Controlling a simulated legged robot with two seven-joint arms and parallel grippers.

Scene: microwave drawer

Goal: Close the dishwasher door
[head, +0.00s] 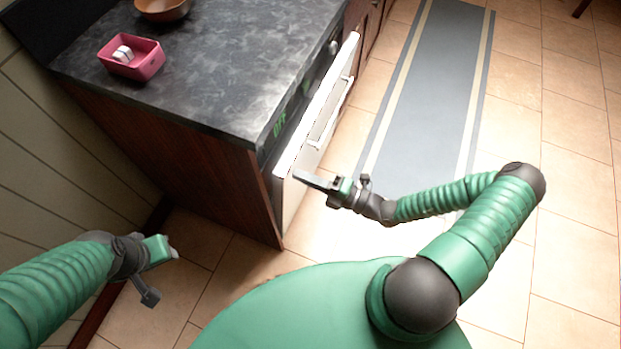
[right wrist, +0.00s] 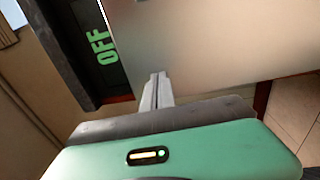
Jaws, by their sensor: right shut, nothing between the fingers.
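The dishwasher is built in under the counter; its pale door (head: 318,122) stands near upright, with its bright top edge jutting past the dark control panel (head: 281,126). I cannot tell whether a small gap remains behind it. In the right wrist view the grey door face (right wrist: 220,45) fills the top, beside the panel with green "OFF" letters (right wrist: 103,47). My right gripper (head: 304,178) is shut and empty, its fingertips (right wrist: 158,78) at the door's near end; contact is unclear. My left gripper (head: 171,252) is low at left, away from the door; its fingers are foreshortened.
The dark counter (head: 215,75) holds a pink container (head: 131,68) with a white item inside, and a brown bowl (head: 162,8). A grey striped runner (head: 430,90) lies on the tiled floor at right. Floor right of the door is open.

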